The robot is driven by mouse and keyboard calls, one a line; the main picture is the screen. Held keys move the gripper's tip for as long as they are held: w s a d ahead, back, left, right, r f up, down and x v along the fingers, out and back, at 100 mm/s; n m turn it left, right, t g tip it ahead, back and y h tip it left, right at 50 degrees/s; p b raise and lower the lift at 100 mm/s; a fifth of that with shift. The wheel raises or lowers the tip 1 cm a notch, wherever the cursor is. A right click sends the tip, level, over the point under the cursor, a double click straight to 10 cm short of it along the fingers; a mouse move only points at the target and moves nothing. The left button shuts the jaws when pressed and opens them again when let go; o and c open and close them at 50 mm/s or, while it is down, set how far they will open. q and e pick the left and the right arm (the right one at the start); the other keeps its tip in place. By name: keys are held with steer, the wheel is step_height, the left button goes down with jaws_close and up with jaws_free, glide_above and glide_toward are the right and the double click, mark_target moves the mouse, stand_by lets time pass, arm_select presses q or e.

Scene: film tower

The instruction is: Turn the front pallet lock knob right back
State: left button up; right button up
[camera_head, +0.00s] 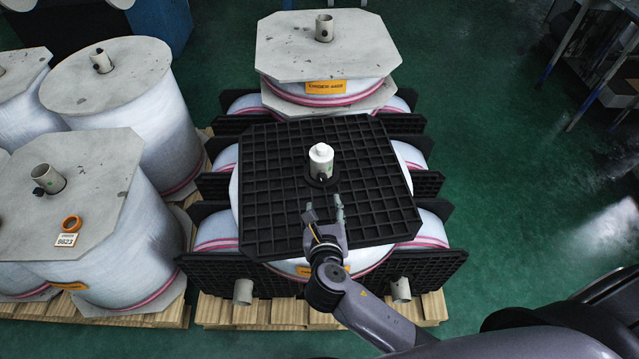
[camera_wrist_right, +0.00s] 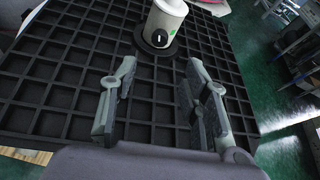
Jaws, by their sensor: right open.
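A white capped post (camera_head: 321,155) stands upright in the middle of the front black grid pallet (camera_head: 270,215). It also shows in the right wrist view (camera_wrist_right: 168,14). A black lock knob (camera_wrist_right: 161,40) with a pale mark sits low on the near side of the post. In the head view the knob (camera_head: 322,178) is small and its angle cannot be read. My right gripper (camera_head: 324,206) is over the pallet, just on the near side of the knob. Its two fingers (camera_wrist_right: 160,72) are apart and empty, with the knob ahead between them. My left gripper is not in view.
A grey-topped film roll (camera_head: 330,45) with a tube stands behind the black pallet. Green floor (camera_head: 500,210) is open at right.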

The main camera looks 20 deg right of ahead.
mark_target(322, 181)
steer(key=x, duration=1)
steer(key=shift+w+b, duration=0.1)
steer(key=shift+b, duration=0.3)
steer(key=shift+w+d+f, duration=0.15)
steer(key=shift+w+f, duration=0.15)
steer(key=shift+w, duration=0.35)
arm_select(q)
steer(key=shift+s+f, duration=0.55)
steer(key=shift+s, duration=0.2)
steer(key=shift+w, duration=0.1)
arm_select(e)
steer(key=shift+c, duration=0.3)
steer(key=shift+c, duration=0.6)
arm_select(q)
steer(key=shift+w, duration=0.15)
arm_select(e)
jaws_close()
